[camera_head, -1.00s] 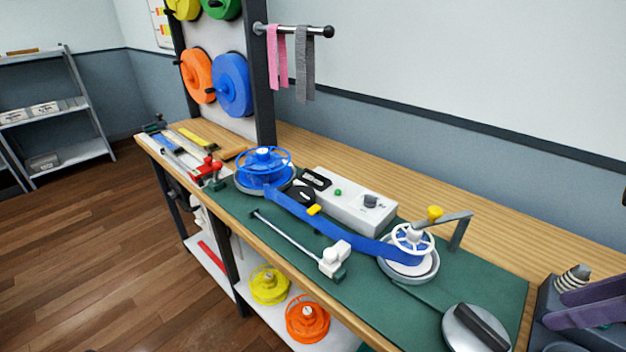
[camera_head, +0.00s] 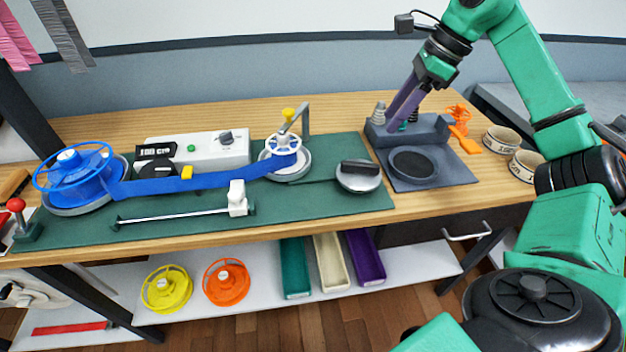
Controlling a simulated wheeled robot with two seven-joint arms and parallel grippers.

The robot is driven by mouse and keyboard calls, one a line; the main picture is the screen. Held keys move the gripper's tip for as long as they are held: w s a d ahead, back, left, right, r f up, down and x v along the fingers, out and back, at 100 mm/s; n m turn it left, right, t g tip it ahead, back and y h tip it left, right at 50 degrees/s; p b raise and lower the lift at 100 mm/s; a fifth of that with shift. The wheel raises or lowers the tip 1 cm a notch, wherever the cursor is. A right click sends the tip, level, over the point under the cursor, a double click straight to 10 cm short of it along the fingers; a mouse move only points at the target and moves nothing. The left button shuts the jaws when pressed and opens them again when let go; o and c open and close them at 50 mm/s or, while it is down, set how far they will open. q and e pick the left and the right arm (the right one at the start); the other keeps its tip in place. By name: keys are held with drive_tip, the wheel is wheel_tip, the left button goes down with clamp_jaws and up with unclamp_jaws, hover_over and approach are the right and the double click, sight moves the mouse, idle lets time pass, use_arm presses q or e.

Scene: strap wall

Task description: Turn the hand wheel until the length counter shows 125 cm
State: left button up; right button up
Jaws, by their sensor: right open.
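The white spoked hand wheel (camera_head: 283,145) sits on a round metal base on the green mat, with a blue strap wound at it. A yellow knob (camera_head: 288,114) stands at its rear edge, beside a grey bracket. The length counter (camera_head: 156,150) is a dark display on the white box, and it appears to read 100 cm. The blue strap (camera_head: 200,181) runs from the blue reel (camera_head: 78,178) at left to the hand wheel. My right gripper (camera_head: 396,112), with purple fingers, is open and empty above the grey stand, right of the wheel and apart from it. My left gripper is out of view.
A metal disc with a black handle (camera_head: 359,175) lies right of the wheel. A grey stand with a round pad (camera_head: 412,164), an orange tool (camera_head: 462,130) and two strap rolls (camera_head: 501,140) fill the right side. A white slider (camera_head: 237,198) sits in front.

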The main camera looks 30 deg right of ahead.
drive_tip(key=b, duration=0.2)
approach(363, 164)
drive_tip(key=d, duration=0.1)
drive_tip(key=x, duration=0.6)
drive_tip(key=a+b+x, duration=0.1)
drive_tip(key=x, duration=0.2)
drive_tip(key=shift+w+f, duration=0.1)
drive_tip(key=shift+f, duration=0.1)
drive_tip(key=shift+a, duration=0.1)
drive_tip(key=shift+c, duration=0.9)
drive_tip(key=c, duration=0.5)
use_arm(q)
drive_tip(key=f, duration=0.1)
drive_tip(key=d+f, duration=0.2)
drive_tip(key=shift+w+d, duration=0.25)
use_arm(e)
clamp_jaws()
